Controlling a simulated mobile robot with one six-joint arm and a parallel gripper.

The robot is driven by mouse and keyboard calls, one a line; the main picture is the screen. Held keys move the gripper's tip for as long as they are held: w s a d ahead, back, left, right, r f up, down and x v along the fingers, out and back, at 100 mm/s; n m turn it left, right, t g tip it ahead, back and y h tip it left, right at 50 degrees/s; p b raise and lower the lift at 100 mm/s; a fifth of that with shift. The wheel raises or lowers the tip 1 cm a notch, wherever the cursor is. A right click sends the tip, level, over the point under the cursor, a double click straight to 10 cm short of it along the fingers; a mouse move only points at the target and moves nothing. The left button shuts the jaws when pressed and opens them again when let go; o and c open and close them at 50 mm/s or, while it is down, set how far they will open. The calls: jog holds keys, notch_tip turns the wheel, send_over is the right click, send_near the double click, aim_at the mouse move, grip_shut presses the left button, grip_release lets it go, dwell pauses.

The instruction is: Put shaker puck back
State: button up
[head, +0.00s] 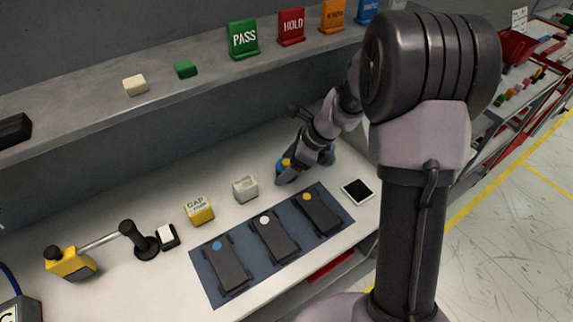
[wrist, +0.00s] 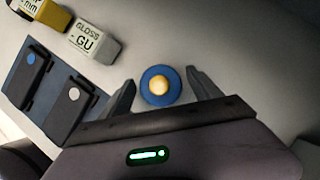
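A round blue puck with a yellow knob on top (wrist: 160,86), which I take for the shaker puck, stands on the white bench top. It also shows in the head view (head: 285,174), partly hidden by my gripper. My gripper (wrist: 162,92) is open, with one finger on each side of the puck and a visible gap on both sides. In the head view my gripper (head: 294,172) is low at the back of the bench. The contact between puck and bench is hidden.
A dark blue mat (head: 206,274) with three dark dotted panels lies in front. A white-edged black square (head: 357,191) lies to its right. A pale gloss block (head: 245,188) and a yellow gap block (head: 199,210) stand left of the puck. A shelf (head: 210,74) overhangs behind.

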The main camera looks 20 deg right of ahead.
jog(key=s+d+r+n+p, duration=0.1)
jog(key=s+r+n+p, duration=0.15)
jog(key=r, duration=0.55)
jog(key=s+d+r+n+p, duration=0.1)
jog(key=s+d+r+p, duration=0.15)
jog(key=r, duration=0.55)
jog(key=s+a+r+n+t+h, duration=0.1)
jog(key=s+a+r+n, duration=0.2)
jog(key=s+n, duration=0.5)
jog(key=s+a+r+n+t+h, duration=0.2)
jog(key=s+a+r+n, duration=0.2)
jog(key=s+n, duration=0.3)
jog(key=s, duration=0.5)
jog(key=shift+a+r+n, duration=0.2)
jog(key=shift+r+n, duration=0.15)
jog(key=shift+s, duration=0.1)
jog(key=shift+f+b, duration=0.55)
jog(key=shift+b, duration=0.05)
